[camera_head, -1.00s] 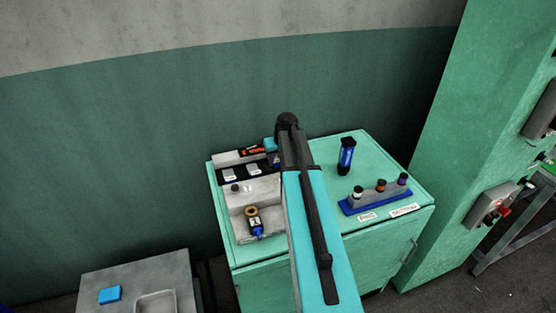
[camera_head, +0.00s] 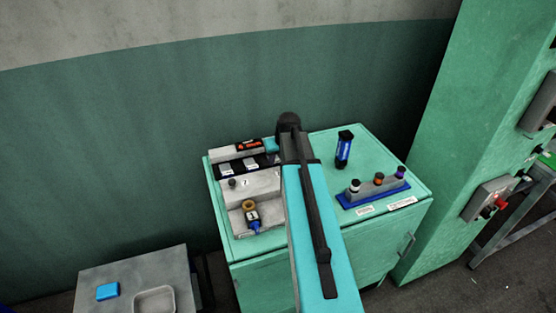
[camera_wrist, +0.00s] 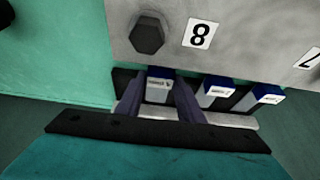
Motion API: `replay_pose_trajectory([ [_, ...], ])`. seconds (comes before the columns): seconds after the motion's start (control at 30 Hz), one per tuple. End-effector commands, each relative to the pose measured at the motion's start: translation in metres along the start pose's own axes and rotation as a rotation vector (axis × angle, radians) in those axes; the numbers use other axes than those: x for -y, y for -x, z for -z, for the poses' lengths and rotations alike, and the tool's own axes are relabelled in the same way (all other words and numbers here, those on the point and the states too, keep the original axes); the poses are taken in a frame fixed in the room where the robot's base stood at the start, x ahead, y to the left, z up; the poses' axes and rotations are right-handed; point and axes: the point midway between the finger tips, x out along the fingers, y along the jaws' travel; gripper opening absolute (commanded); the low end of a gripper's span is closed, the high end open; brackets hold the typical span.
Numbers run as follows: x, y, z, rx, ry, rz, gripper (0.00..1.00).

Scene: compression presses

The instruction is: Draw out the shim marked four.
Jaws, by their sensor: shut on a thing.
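A row of white-fronted, blue-topped shim tabs sticks out along a dark strip beneath a grey metal block (camera_wrist: 255,30) in the wrist view. My gripper (camera_wrist: 164,92) is shut on the leftmost tab (camera_wrist: 158,86), one finger on each side. The other two tabs, the middle one (camera_wrist: 220,92) and the right one (camera_wrist: 262,98), are free. The small markings on the tabs are too blurred to read.
The grey block carries a bolt (camera_wrist: 147,35) and a plate reading 8 (camera_wrist: 200,34). On the green cabinet (camera_head: 330,240) stand a blue-and-black cylinder (camera_head: 344,149) and a blue rack (camera_head: 372,194) with small capped pieces. A grey side table (camera_head: 100,275) stands at lower left.

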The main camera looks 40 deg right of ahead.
Motion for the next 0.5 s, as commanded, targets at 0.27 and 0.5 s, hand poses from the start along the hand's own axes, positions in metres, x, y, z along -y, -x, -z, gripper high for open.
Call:
replay_pose_trajectory([
  [0.27,-0.0001,0.0000,-0.0035,0.009,0.000,0.001,0.53],
  [0.5,-0.0002,0.0005,-0.0027,0.007,-0.001,0.000,0.53],
])
